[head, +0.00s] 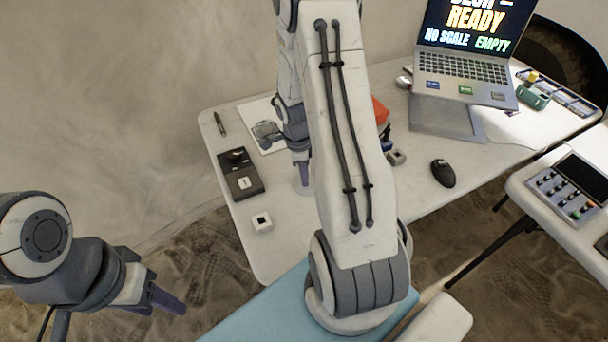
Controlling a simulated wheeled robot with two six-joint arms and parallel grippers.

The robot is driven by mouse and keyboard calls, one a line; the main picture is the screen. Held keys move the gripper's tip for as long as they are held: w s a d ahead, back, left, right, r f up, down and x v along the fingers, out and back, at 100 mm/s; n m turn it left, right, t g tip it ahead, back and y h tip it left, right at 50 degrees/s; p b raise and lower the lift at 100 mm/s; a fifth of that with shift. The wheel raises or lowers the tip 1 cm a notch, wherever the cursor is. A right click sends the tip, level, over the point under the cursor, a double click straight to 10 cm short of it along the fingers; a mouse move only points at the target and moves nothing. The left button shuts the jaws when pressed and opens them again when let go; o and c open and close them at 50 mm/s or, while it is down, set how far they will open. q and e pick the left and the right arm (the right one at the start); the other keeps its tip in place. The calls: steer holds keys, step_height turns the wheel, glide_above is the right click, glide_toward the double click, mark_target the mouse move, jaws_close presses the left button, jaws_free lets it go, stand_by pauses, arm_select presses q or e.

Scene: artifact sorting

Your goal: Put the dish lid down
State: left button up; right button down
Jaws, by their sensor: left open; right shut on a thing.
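My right gripper (303,174) points down over the left part of the white table, at the end of my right arm, which crosses the middle of the view. It is shut on the dish lid, but the lid is too small and covered to make out clearly. A small grey object (267,133) lies on a white sheet (259,112) just left of my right wrist; I cannot tell if it is the dish. My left gripper (165,299) is open and empty at the lower left, off the table.
A red object (380,110) is partly behind my arm. A second table (525,187) stands at right.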

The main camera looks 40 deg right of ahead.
mark_target(300, 182)
steer(key=shift+f, duration=0.25)
steer(key=c, duration=0.8)
jaws_free()
steer(key=shift+r, duration=0.1)
steer(key=shift+c, duration=0.2)
step_height(300, 182, up, 12)
steer(key=a, duration=0.1)
steer(key=shift+w+r+p, duration=0.15)
steer(key=shift+w+p, duration=0.25)
steer(key=shift+w, duration=0.05)
steer(key=s+a+r+n+t, duration=0.1)
steer(key=s+a+r+n, duration=0.1)
steer(key=a+n, duration=0.65)
steer(key=s+a+r+n, duration=0.1)
steer(key=a+r+n, duration=0.2)
steer(key=a+n, duration=0.55)
steer(key=s+a+r+n+y, duration=0.2)
steer(key=s+a+n, duration=1)
steer(key=s+n, duration=0.2)
steer(key=shift+s+a+n, duration=0.3)
steer(key=shift+a+n, duration=0.05)
steer(key=shift+n, duration=0.85)
